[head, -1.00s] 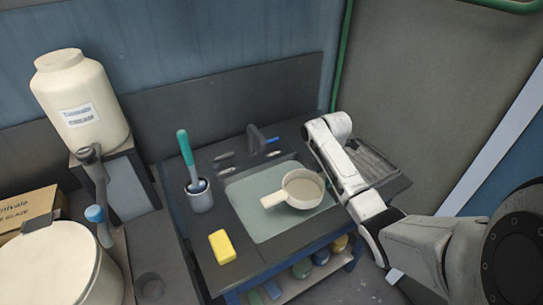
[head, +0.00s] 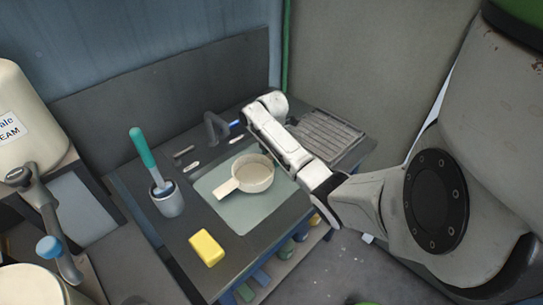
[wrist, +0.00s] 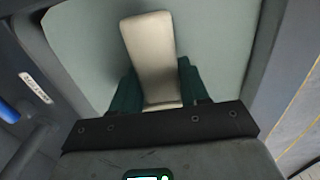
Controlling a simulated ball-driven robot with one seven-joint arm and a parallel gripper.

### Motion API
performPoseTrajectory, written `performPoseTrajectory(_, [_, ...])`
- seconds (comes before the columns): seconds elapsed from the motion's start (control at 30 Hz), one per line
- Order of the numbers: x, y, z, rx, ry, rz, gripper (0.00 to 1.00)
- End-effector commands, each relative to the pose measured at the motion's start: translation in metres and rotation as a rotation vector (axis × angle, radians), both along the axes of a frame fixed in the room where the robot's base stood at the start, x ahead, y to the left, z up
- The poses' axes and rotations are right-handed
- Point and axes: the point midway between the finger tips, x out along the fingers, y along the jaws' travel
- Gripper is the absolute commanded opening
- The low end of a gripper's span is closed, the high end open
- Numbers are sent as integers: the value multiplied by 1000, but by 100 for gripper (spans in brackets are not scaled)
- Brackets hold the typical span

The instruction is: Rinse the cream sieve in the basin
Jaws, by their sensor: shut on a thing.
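The cream sieve (head: 254,174) shows in the head view over the basin (head: 215,181), cup opening upward and handle (head: 229,187) toward the lower left. I cannot tell whether it touches the basin floor. In the wrist view a long cream part of the sieve (wrist: 150,45) stands between the green fingers of my gripper (wrist: 157,88), which is shut on it. The gripper itself is hidden in the head view behind my arm. The dark tap (head: 214,128) is behind the basin; its blue part shows at the wrist view's left edge.
A yellow sponge (head: 206,248) lies at the counter's front left. A grey cup (head: 170,205) holds a teal-handled brush (head: 143,148) left of the basin. A ridged drainboard (head: 325,132) is at the right. A large white container (head: 25,115) stands far left.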

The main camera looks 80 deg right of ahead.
Motion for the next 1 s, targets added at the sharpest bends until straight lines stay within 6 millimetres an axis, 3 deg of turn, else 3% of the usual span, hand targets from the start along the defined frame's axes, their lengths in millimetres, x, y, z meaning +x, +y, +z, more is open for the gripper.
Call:
performPoseTrajectory(0.03, [0,0,-9,-1,0,0,3])
performPoseTrajectory(1.0, [0,0,-93,0,-1,0,3])
